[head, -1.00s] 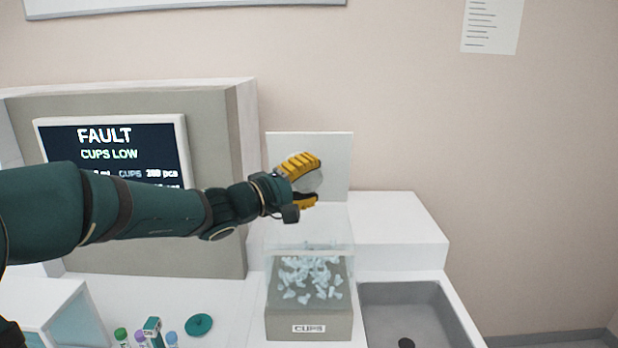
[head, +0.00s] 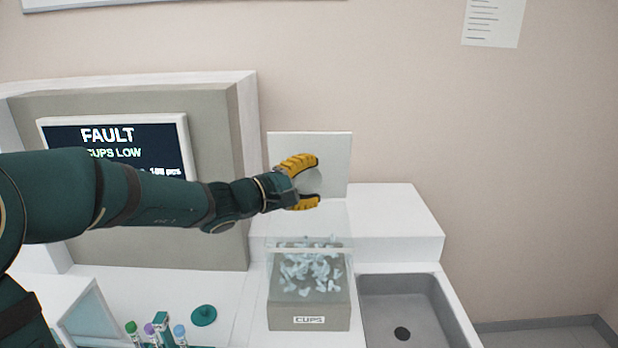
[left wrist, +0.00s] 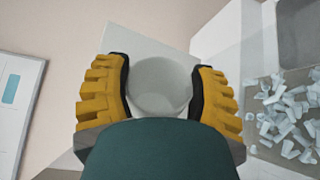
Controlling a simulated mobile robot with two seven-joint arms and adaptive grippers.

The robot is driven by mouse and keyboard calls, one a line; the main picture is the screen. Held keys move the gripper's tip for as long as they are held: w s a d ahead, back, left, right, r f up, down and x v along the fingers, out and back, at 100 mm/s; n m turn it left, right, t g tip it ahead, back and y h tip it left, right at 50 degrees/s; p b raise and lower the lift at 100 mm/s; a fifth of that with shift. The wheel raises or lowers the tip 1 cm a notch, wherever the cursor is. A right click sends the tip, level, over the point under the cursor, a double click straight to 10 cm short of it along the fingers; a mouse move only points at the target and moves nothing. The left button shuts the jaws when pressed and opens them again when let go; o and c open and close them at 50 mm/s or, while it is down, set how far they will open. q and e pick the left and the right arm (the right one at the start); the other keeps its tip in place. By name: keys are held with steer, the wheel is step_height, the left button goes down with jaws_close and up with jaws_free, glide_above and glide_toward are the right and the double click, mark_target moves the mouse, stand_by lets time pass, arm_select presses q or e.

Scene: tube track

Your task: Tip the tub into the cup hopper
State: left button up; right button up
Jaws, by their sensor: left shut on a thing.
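My left gripper (head: 306,182) is shut on a pale, translucent tub (left wrist: 160,88), which shows between its two yellow fingers in the left wrist view. In the head view the tub is hard to make out against the white panel. The gripper is above and behind the cup hopper, a clear-walled box with a grey base labelled CUPS (head: 309,321). Several small pale blue cups (head: 310,270) lie in the hopper, and they also show at the right of the left wrist view (left wrist: 290,115). The tub's contents cannot be told. My right gripper is not in view.
A white upright panel (head: 338,165) stands behind the hopper. A screen (head: 112,143) reads FAULT, CUPS LOW. A grey sink (head: 405,300) and a white block (head: 400,225) are at the right. Capped tubes (head: 150,330) and a teal disc (head: 203,315) are at the front left.

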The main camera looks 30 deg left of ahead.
arm_select(q)
steer(key=shift+r+n+p, duration=0.1)
steer(key=shift+n+p, duration=0.4)
steer(key=shift+p, duration=0.3)
steer(key=shift+n+g+p, duration=0.6)
steer(key=shift+n+p, duration=0.7)
steer(key=shift+p, duration=0.7)
steer(key=shift+n+p, duration=0.4)
steer(key=shift+p, duration=0.55)
steer(key=shift+n+g+p, duration=0.5)
steer(key=shift+n+p, duration=0.5)
steer(key=shift+p, duration=0.75)
steer(key=shift+f+h+p, duration=0.2)
steer(key=shift+h+p, duration=0.1)
steer(key=shift+p, duration=0.05)
